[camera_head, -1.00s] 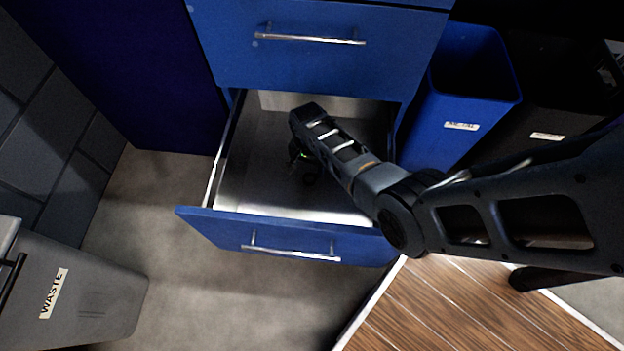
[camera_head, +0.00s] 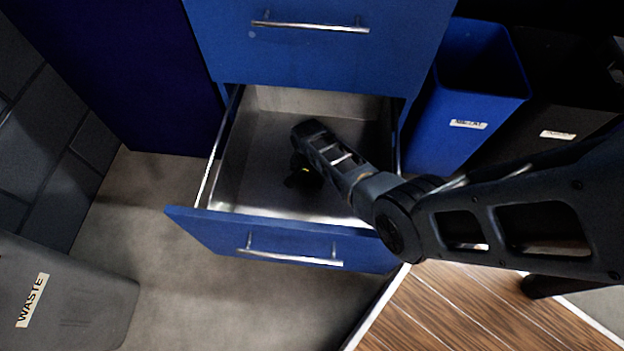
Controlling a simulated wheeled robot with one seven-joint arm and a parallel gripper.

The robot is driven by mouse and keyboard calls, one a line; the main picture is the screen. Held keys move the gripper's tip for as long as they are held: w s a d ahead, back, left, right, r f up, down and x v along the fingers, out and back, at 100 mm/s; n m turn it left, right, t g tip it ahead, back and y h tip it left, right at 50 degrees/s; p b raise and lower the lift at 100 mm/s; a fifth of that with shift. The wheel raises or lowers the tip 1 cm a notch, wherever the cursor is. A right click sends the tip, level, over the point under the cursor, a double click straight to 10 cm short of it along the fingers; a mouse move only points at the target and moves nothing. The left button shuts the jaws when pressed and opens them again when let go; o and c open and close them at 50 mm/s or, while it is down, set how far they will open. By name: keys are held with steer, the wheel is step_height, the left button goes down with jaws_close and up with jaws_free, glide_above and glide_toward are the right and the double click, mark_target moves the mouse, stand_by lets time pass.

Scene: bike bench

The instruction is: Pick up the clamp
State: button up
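My gripper (camera_head: 302,174) reaches down into the open lower drawer (camera_head: 262,135) of the blue cabinet. No clamp is clearly visible. The rest of the drawer's metal floor looks bare.
A closed blue drawer (camera_head: 320,55) is above the open one. A blue bin (camera_head: 445,125) and a black bin (camera_head: 560,110) stand at the right. A grey waste bin (camera_head: 65,300) is at the lower left. A wooden surface (camera_head: 470,315) is at the lower right.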

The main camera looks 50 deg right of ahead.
steer(key=c, duration=1)
steer(key=shift+o, duration=0.2)
